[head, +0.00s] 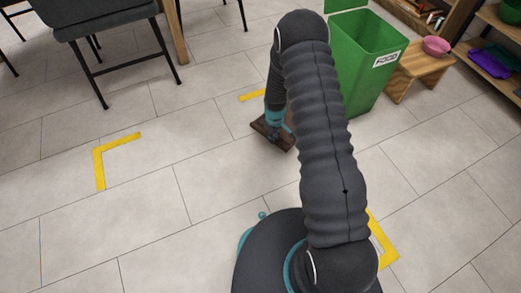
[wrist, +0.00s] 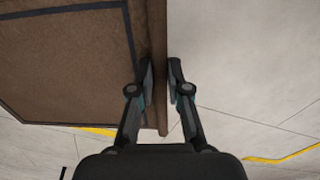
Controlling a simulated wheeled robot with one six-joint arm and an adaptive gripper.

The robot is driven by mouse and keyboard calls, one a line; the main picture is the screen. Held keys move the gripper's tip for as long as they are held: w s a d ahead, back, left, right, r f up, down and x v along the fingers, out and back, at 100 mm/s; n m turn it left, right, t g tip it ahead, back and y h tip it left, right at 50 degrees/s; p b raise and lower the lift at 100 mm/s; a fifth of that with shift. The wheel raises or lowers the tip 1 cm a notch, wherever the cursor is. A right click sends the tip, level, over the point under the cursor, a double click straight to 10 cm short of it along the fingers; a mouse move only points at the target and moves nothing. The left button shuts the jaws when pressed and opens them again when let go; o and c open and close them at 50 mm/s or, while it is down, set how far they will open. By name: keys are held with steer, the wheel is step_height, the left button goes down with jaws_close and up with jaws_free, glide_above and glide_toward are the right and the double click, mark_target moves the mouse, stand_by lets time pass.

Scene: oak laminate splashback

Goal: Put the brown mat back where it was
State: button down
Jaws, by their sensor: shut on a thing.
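The brown mat (wrist: 75,65) fills the upper left of the wrist view, with a dark line inset from its edge. My gripper (wrist: 160,85) is shut on the mat's right edge, one finger on each side of it. In the head view, part of the mat (head: 268,133) shows below my gripper (head: 277,122), low over the floor; I cannot tell whether it touches it. My arm hides the rest of the mat there.
Yellow corner marks (head: 99,160) are taped on the tiled floor, with open floor around them. A green bin (head: 365,65) labelled FOOD stands right of my arm. Beyond it are a wooden stool (head: 418,70) with a pink bowl (head: 437,46) and shelves. A dark chair (head: 100,18) stands upper left.

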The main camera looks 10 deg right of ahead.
glide_above(258, 158)
step_height(258, 158, down, 4)
steer(key=shift+a+f, duration=0.1)
steer(key=shift+f, duration=0.1)
steer(key=shift+f+b, duration=0.5)
steer(key=shift+f, duration=1.5)
steer(key=c, duration=1.1)
jaws_free()
steer(key=shift+c, duration=0.2)
